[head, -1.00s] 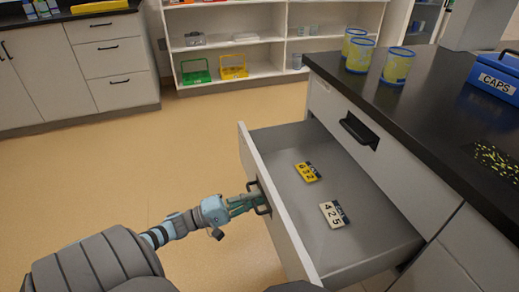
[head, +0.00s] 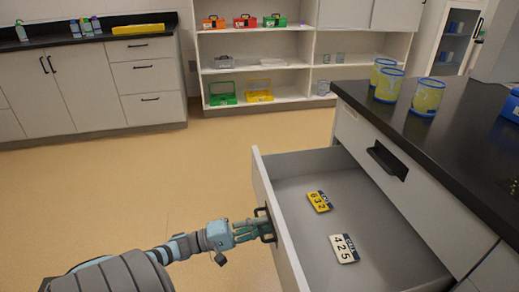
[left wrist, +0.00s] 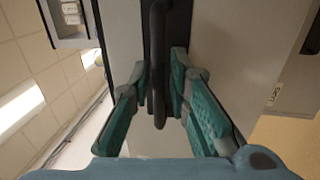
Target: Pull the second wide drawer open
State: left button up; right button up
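The second wide drawer (head: 290,246) stands far open below a closed top drawer (head: 410,188) in the cabinet at right. A yellow number card (head: 319,201) and a white number card (head: 344,248) lie flat inside. My left gripper (head: 256,229) is at the dark handle (head: 268,222) on the drawer's front. In the left wrist view the handle (left wrist: 158,60) passes between the fingers of my left gripper (left wrist: 159,82), which look closed on it; exact contact is hard to see. My right gripper is out of view.
Several yellow, blue-rimmed cups (head: 427,97) stand on the black counter (head: 470,130) above the drawer. Shelves with colored baskets and a low cabinet (head: 85,90) line the back wall. The tan floor (head: 130,190) left of the drawer is clear.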

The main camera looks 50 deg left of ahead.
pick_arm(q)
jog(key=v, duration=1.2)
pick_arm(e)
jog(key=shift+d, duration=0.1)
